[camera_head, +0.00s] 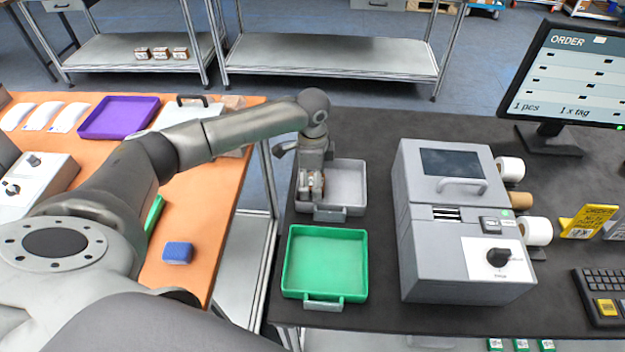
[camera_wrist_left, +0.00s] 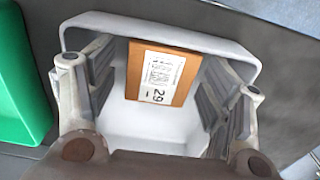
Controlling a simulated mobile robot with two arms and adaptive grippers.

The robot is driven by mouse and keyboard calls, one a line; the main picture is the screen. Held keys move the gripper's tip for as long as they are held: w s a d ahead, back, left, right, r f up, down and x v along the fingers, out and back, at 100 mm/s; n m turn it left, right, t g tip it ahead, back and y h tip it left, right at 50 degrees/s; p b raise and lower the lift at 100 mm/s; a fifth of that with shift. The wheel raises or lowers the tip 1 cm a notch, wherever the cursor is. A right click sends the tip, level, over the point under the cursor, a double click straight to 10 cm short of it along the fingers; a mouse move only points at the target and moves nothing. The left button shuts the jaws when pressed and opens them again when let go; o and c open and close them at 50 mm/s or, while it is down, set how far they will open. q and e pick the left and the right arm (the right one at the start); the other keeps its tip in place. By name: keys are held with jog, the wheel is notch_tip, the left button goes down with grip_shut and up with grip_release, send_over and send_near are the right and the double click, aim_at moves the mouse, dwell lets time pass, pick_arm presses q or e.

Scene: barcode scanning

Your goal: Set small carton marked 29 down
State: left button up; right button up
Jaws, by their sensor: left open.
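The small carton marked 29 (camera_wrist_left: 160,74) is brown with a white label. In the left wrist view it is inside the grey tray (camera_wrist_left: 236,48), near the tray's far wall. My left gripper (camera_wrist_left: 155,95) is open over the tray, with a finger on each side of the carton and gaps between. In the head view my left gripper (camera_head: 312,184) reaches down into the left part of the grey tray (camera_head: 352,176), and the carton is mostly hidden there. My right gripper is not in view.
A green tray (camera_head: 326,262) sits just in front of the grey tray on the dark table. A grey label machine (camera_head: 460,220) stands to the right. A monitor (camera_head: 570,80) and keyboard (camera_head: 605,290) are further right. An orange table (camera_head: 205,230) is at left.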

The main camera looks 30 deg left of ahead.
pick_arm(q)
notch_tip(320, 180, up, 12)
jog(key=b, duration=0.2)
jog(key=shift+f, duration=0.15)
dwell(0.4)
